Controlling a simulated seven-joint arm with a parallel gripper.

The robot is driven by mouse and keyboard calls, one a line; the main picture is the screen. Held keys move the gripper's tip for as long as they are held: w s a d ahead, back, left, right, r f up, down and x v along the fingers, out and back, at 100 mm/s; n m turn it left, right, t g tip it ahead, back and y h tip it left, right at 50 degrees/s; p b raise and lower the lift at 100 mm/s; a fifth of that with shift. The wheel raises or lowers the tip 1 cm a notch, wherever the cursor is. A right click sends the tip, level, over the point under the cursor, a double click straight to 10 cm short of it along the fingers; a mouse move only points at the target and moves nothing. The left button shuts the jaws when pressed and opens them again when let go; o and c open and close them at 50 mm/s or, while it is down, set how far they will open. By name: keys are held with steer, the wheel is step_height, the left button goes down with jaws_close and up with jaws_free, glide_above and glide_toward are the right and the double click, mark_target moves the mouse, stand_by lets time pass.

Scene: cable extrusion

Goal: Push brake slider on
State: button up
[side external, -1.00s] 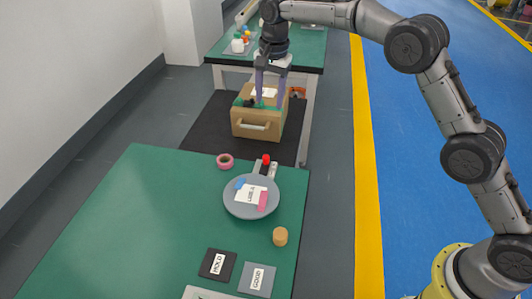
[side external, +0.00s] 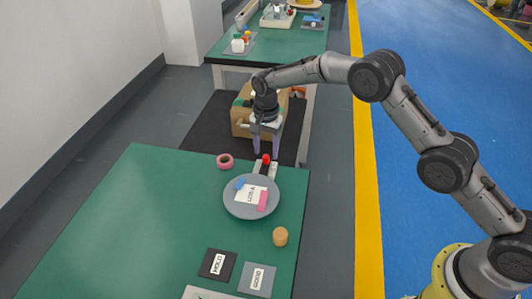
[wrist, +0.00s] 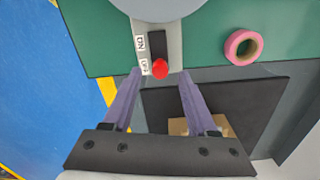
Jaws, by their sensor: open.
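The brake slider (wrist: 172,35) is a light grey plate with a dark slot and a red knob (wrist: 160,69), at the table's far edge in the side view. In the wrist view its labels appear to read ON and OFF. The knob is beside the OFF label, at the slot end near the table edge. My gripper (side external: 266,153) is open and empty, pointing down near the knob. In the wrist view its two purple fingers (wrist: 160,74) appear on either side of the knob. I cannot tell their height relative to it.
A grey round plate (side external: 238,207) with a label card sits just beyond the slider. A pink tape ring (side external: 225,161) lies to its left. A cardboard box (side external: 240,121) stands on a black mat behind my gripper. The green table's left side (side external: 130,220) is clear.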

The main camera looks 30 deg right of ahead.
steer(key=shift+f, duration=1)
jaws_close()
steer(key=shift+r, duration=0.1)
stand_by(0.7)
